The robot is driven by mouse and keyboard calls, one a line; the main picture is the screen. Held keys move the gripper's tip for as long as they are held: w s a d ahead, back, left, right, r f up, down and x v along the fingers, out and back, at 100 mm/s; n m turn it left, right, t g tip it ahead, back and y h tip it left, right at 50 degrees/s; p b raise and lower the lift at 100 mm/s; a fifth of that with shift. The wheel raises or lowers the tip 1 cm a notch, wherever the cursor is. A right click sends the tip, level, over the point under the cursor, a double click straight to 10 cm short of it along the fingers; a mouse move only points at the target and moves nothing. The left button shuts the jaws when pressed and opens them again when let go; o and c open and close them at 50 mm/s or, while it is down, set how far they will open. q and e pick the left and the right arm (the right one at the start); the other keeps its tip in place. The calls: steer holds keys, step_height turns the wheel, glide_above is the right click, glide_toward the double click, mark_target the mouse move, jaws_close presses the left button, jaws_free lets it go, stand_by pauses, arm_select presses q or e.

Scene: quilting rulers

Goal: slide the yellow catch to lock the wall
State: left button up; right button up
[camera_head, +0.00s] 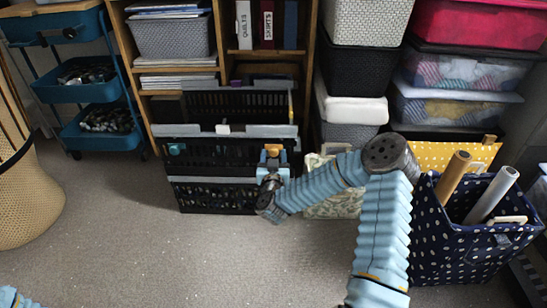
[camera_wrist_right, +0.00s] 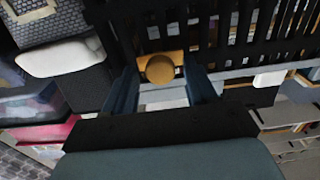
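A black slatted folding crate (camera_head: 215,195) stands on the carpet against the shelf, with a grey rim along its front wall (camera_head: 200,154). A yellow catch (camera_head: 271,149) sits near the right end of that wall. In the right wrist view the catch (camera_wrist_right: 160,68) is a round yellow knob on a yellow base. My right gripper (camera_head: 272,163) is at this catch, with its two blue fingers on either side of it. The fingers look open; contact is not clear. My left gripper is out of view.
A navy dotted bin (camera_head: 450,245) with two rolled tubes stands at the right. Stacked boxes (camera_head: 368,80) rise behind. A blue trolley (camera_head: 105,140) and a wicker basket (camera_head: 30,200) are at the left. The carpet in front (camera_head: 190,255) is clear.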

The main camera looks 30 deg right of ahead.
mark_target(283, 146)
jaws_close()
steer(key=shift+d, duration=0.1)
steer(key=shift+s+d, duration=0.45)
steer(key=shift+d, duration=0.2)
steer(key=shift+s+d, duration=0.4)
steer(key=shift+d, duration=0.25)
steer(key=shift+o, duration=0.9)
jaws_free()
